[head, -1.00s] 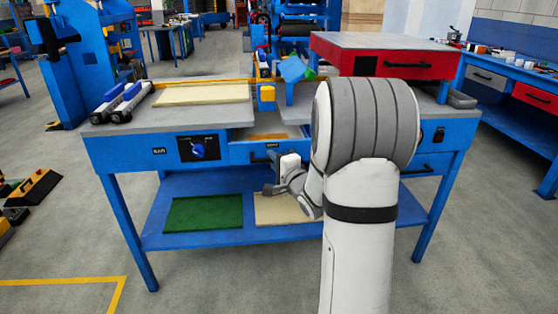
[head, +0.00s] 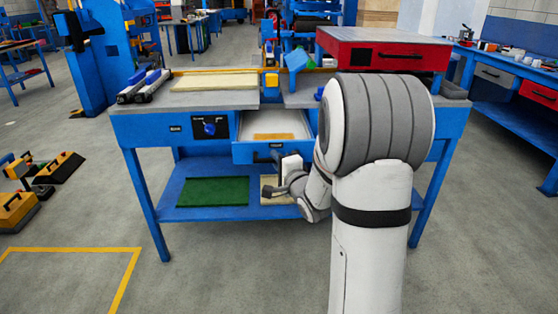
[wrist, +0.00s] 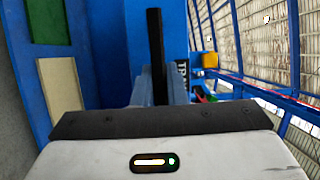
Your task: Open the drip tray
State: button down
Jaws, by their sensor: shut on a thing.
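The drip tray (head: 243,151) is a blue-fronted drawer with a pale inside, under the middle of the blue workbench in the head view. It is slid well out, and a tan piece (head: 273,137) lies in it. My gripper (head: 277,159) is at the drawer's front, shut on its dark handle (head: 262,158); my wrist partly hides the handle's right side. In the wrist view the handle (wrist: 154,45) is a black bar between the grey fingers (wrist: 160,90), beside a partly hidden label beginning "TRA" (wrist: 182,75).
The workbench (head: 190,102) carries a pale panel (head: 215,82) and a red box (head: 385,58). A green panel (head: 213,191) lies on the lower shelf. The floor (head: 230,270) in front of the bench is clear.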

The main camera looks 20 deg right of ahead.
jog(key=shift+d, duration=0.1)
jog(key=c, duration=1.5)
grip_release()
jog(key=shift+o, duration=0.2)
jog(key=s+p, duration=0.1)
jog(key=s, duration=0.6)
jog(key=shift+s+d, duration=0.35)
jog(key=shift+d, duration=0.05)
